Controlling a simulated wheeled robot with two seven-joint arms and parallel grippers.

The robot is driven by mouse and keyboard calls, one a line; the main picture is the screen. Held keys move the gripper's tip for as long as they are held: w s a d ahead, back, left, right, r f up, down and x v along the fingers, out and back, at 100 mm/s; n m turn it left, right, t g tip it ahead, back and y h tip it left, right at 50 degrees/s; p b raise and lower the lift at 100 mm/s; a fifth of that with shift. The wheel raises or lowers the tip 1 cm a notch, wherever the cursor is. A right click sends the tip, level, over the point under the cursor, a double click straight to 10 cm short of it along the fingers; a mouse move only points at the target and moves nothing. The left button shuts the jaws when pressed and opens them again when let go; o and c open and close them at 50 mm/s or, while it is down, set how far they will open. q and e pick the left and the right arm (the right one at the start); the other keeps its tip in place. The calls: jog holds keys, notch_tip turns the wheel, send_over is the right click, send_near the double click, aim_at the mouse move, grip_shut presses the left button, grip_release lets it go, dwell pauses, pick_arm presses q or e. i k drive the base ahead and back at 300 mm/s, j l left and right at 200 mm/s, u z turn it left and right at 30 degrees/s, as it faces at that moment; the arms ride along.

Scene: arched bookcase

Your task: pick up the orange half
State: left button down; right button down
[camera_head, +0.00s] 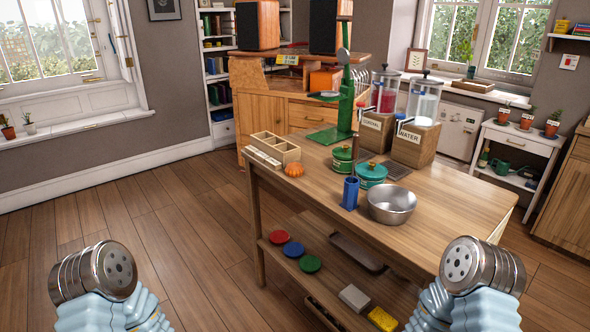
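A small, ridged orange dome (294,170), which looks like the orange half, sits on the left end of the wooden table (455,205). It is just in front of a wooden compartment box (275,147). Nothing covers it from this view. Only parts of my two arms show, with round metal ends and pale blue ribbed sleeves, at the lower left and lower right. They are well apart from the orange dome. I see no fingers of either gripper.
A green stand (345,100), green lidded pots (371,174), a blue holder (350,192), a steel bowl (391,205) and two labelled dispensers (417,140) stand on the table. A lower shelf holds coloured discs (293,249) and a yellow sponge (382,319). Floor at left is clear.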

aim_at(294, 168)
jog(key=z, duration=0.35)
jog(key=i+j+z, duration=0.1)
jog(key=j+z, duration=0.25)
jog(key=i+j+z, duration=0.1)
jog(key=z, duration=0.25)
jog(key=j+z, duration=0.35)
